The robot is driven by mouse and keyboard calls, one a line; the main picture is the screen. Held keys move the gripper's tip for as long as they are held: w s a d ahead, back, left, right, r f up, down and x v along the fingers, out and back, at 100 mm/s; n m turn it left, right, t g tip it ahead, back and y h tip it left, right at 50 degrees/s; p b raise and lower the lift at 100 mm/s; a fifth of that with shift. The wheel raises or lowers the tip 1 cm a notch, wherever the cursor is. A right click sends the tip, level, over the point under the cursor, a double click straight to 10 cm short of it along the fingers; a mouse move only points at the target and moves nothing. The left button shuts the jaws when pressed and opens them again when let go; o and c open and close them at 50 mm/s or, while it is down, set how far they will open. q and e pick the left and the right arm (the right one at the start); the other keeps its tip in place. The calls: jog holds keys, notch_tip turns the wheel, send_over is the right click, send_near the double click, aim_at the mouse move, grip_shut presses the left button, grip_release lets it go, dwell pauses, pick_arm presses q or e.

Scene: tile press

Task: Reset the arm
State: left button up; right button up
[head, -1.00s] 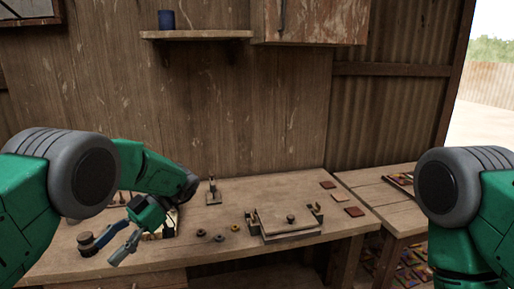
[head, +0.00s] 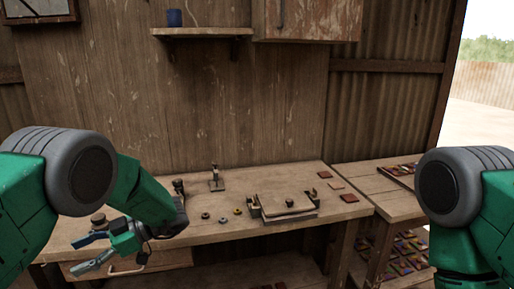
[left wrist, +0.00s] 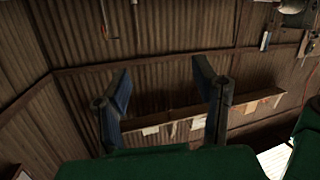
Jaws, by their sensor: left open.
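My left arm (head: 145,190) comes in from the left, with its elbow bent. My left gripper (head: 78,254) is open and empty at the lower left, overlapping the bench's front edge and drawer in the picture. Its two blue-grey fingers stand apart in the left wrist view (left wrist: 160,95), with nothing between them, facing a corrugated wall. Of my right arm (head: 490,215) only the upper part shows at the right edge; its gripper is out of view.
The wooden bench (head: 200,235) carries a tile press (head: 285,206), several small rings (head: 222,219) and a small stand (head: 216,180). Tiles (head: 349,198) lie at its right end. A drawer (head: 170,259) with a handle is under the bench. A side table (head: 385,190) stands right.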

pick_arm(q)
jog(key=w+a+f+m+t+y+b, duration=0.25)
jog(key=a+f+m+t, duration=0.35)
jog(key=f+m+t, duration=0.35)
jog(key=s+d+f+m+t+h+b, duration=0.2)
jog(key=s+d+f+m+t+h, duration=0.15)
jog(key=f+m, duration=0.4)
jog(key=s+d+f+m+t+h+b, duration=0.25)
jog(key=s+f+m+h, duration=0.2)
jog(key=f, duration=0.55)
jog(key=s+d+f+m+g+h, duration=0.1)
jog(key=s+d+f+g+h, duration=0.1)
jog(key=s, duration=0.6)
jog(key=s+d+f+m+g+h+b, duration=0.1)
jog(key=s+d+f+m+g+h, duration=0.1)
jog(key=s+d, duration=0.3)
jog(key=s+d+f+m+g+h+b, duration=0.1)
jog(key=s+d+f+m+g+h, duration=0.1)
jog(key=s, duration=0.9)
jog(key=shift+s+d+f+g+h, duration=0.2)
jog(key=shift+s+d+g+h, duration=0.25)
jog(key=shift+d+h, duration=0.5)
jog(key=shift+w+a, duration=0.2)
jog(key=shift+w, duration=0.05)
